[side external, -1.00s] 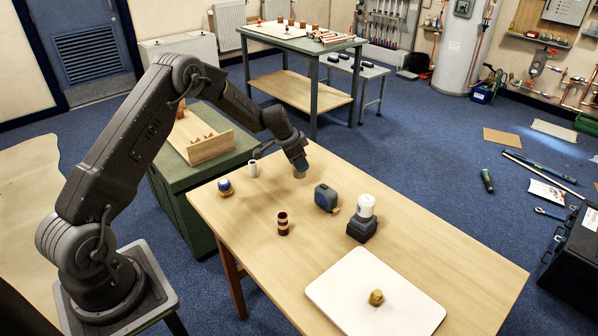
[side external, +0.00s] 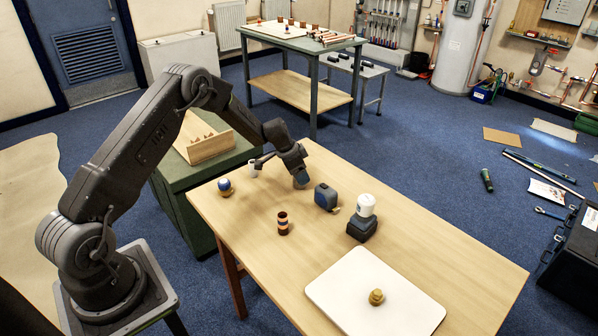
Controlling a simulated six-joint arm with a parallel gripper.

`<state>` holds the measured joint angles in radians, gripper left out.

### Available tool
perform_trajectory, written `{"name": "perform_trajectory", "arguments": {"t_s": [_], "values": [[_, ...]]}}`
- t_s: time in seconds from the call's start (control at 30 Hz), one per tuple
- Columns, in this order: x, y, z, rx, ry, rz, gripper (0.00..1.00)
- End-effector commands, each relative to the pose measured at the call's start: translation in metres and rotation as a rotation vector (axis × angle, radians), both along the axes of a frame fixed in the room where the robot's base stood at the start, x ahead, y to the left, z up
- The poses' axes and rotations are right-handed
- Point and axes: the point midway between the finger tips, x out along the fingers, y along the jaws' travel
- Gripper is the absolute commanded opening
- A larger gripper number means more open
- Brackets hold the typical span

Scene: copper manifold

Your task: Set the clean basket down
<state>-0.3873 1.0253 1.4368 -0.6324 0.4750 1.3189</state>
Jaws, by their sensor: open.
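My gripper (side external: 301,181) is at the end of the arm, low over the back part of the wooden table (side external: 420,245). It points down and is open. I cannot clearly make out a basket; the space under the jaws is mostly hidden by the gripper itself. A small brass fitting (side external: 376,297) stands upright on a white board (side external: 345,292) at the front of the table, well apart from my gripper.
A white-topped dark container (side external: 363,221) stands farther right. A blue ball-like item (side external: 225,186) and a partly hidden white cylinder (side external: 253,168) are to the left. The right front of the table is clear.

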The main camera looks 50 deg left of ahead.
Motion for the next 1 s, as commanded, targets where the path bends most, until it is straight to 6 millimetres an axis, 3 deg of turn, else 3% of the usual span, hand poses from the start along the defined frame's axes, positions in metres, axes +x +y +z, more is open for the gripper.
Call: {"name": "perform_trajectory", "arguments": {"t_s": [0.33,0.8,1.0], "values": [[-0.002,0.002,0.01,0.0,-0.001,0.001,0.69],[-0.034,0.015,0.094,0.001,-0.002,0.001,0.69],[-0.041,0.017,0.112,0.0,0.001,0.001,0.69]]}}
